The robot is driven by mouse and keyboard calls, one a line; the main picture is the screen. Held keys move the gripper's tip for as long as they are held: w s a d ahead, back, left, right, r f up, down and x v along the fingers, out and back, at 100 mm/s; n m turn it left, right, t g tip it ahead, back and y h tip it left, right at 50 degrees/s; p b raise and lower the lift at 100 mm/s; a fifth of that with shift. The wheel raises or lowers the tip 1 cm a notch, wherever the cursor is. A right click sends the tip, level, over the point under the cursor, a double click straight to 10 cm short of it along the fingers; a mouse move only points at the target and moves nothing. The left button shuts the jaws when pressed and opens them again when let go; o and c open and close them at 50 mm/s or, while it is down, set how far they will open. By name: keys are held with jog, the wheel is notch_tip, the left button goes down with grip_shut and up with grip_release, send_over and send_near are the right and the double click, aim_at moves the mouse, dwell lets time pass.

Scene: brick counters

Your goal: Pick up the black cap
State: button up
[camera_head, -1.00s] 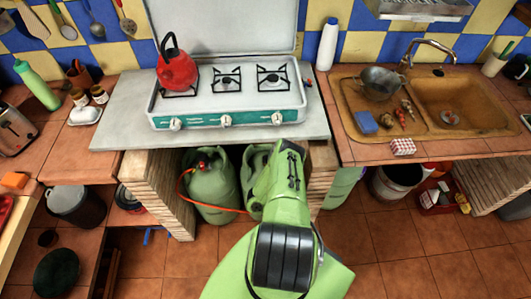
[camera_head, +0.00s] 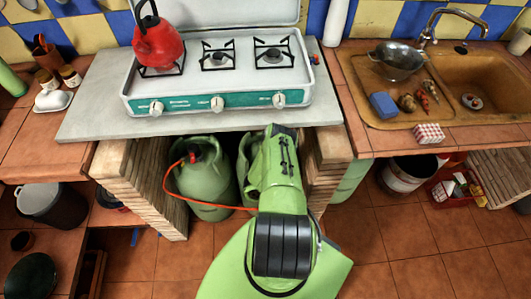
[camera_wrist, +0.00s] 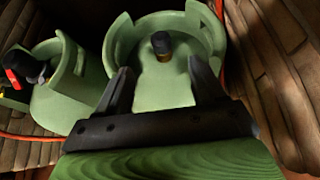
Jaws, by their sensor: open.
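The black cap (camera_wrist: 161,43) sits upright on the valve of a green gas cylinder (camera_wrist: 165,80), inside its raised collar, in the wrist view. My gripper (camera_wrist: 160,66) is open and empty. Its two dark fingers stand apart, left and right of the line to the cap, and the cap shows beyond the fingertips. It does not appear to touch the cap. In the head view this cylinder (camera_head: 246,165) is mostly behind my green arm under the counter, and the cap and gripper are hidden there.
A second green cylinder (camera_head: 206,180) with a red regulator (camera_head: 193,153) and an orange hose stands to the left. Brick pillars (camera_head: 150,190) flank the opening under the stove counter (camera_head: 85,125). A stove (camera_head: 215,90) with a red kettle (camera_head: 157,45) is above.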

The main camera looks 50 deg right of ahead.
jog(key=b+x, duration=0.9)
jog(key=x, duration=0.3)
jog(key=shift+w+d+f, duration=0.15)
jog(key=shift+w+d, duration=0.1)
jog(key=c, duration=1.1)
